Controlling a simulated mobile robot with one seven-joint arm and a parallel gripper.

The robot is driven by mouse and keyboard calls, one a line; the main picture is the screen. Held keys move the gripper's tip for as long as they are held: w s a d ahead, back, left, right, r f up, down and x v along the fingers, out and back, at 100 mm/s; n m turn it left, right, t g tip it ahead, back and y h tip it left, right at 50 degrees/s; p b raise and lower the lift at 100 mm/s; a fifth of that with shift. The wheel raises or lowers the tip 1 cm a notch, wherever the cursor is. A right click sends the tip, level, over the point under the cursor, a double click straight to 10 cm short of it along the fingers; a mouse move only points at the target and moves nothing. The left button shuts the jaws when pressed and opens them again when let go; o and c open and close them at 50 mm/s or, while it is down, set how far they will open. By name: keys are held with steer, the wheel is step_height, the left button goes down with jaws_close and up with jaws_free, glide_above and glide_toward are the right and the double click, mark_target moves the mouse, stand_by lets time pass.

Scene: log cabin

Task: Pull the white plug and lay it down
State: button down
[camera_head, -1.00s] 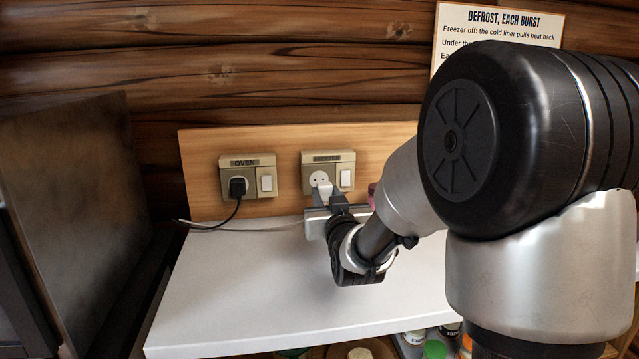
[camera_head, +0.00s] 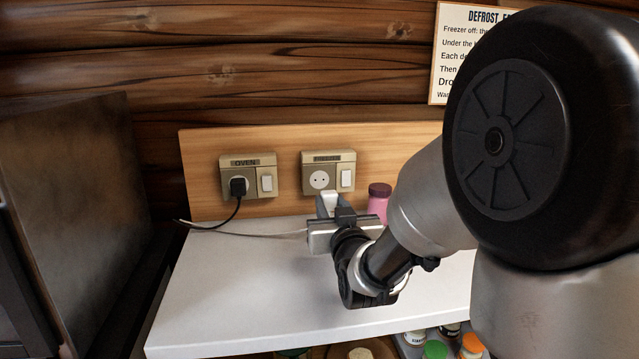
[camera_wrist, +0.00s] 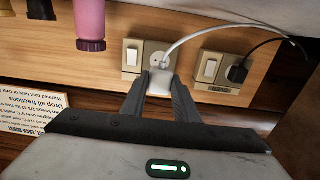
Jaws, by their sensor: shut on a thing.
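The white plug (camera_head: 329,202) is between the fingers of my gripper (camera_head: 330,207), which is shut on it. In the head view the plug is out of the freezer socket (camera_head: 320,180), whose round face shows bare, and is held in front of it and a little lower, over the white counter (camera_head: 240,290). In the wrist view the plug (camera_wrist: 160,84) sits between my fingertips, with its white cord (camera_wrist: 205,34) arching away to the right. I cannot see the plug's pins.
A black plug (camera_head: 238,187) sits in the oven socket to the left. A pink bottle (camera_head: 378,203) with a dark red cap stands right of my gripper. A dark appliance (camera_head: 70,200) stands at far left. The counter's left and front parts are clear.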

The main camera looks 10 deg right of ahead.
steer(key=shift+f, duration=0.1)
stand_by(0.3)
steer(key=shift+f, duration=0.9)
steer(key=c, duration=1.3)
jaws_free()
steer(key=shift+s, duration=0.15)
